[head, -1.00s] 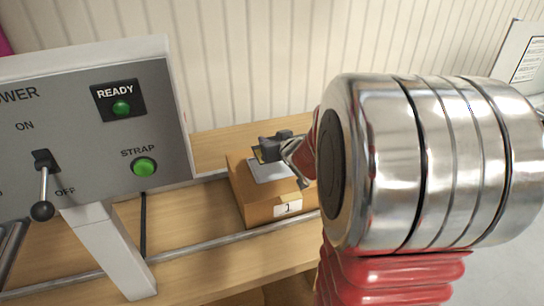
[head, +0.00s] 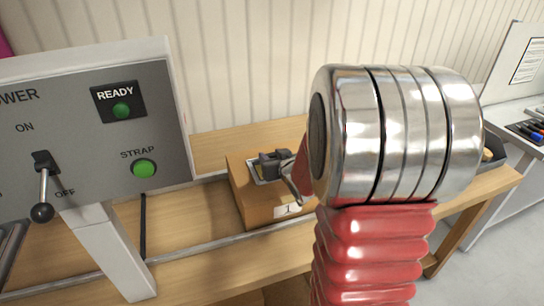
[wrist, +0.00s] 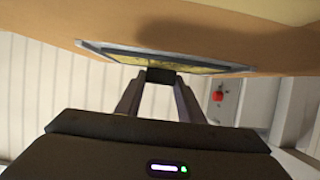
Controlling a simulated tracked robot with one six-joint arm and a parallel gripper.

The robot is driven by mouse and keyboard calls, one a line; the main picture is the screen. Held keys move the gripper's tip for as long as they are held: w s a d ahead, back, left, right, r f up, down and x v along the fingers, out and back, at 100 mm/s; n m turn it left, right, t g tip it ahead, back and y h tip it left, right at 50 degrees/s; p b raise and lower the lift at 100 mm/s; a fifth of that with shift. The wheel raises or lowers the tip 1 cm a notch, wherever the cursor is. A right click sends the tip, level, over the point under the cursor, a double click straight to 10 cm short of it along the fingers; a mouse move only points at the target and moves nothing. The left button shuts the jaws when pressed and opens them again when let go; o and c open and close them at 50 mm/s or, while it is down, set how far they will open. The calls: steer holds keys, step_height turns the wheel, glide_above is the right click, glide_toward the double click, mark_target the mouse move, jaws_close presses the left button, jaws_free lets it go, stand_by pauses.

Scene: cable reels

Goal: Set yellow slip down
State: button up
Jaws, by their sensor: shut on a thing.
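A brown cardboard box (head: 268,212) with a white label marked 1 stands on the wooden bench. On its top is a grey-edged patch (head: 256,179), mostly covered by my gripper (head: 270,165) in the head view. In the wrist view, the yellow slip (wrist: 165,60) shows within the grey edging (wrist: 105,48), right at my fingertips (wrist: 160,77). My gripper is shut on the slip, close over the box top. I cannot tell whether the slip touches the box. In the head view the slip is hidden behind my gripper.
A grey control panel (head: 75,150) with a lever and a green STRAP button stands at the left. Metal rails (head: 190,248) run along the wooden bench (head: 175,215). A dark tray (head: 495,150) sits at the right. My own arm blocks the middle right.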

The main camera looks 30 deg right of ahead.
steer(key=o, duration=1.1)
steer(key=shift+c, duration=0.2)
steer(key=shift+r, duration=0.1)
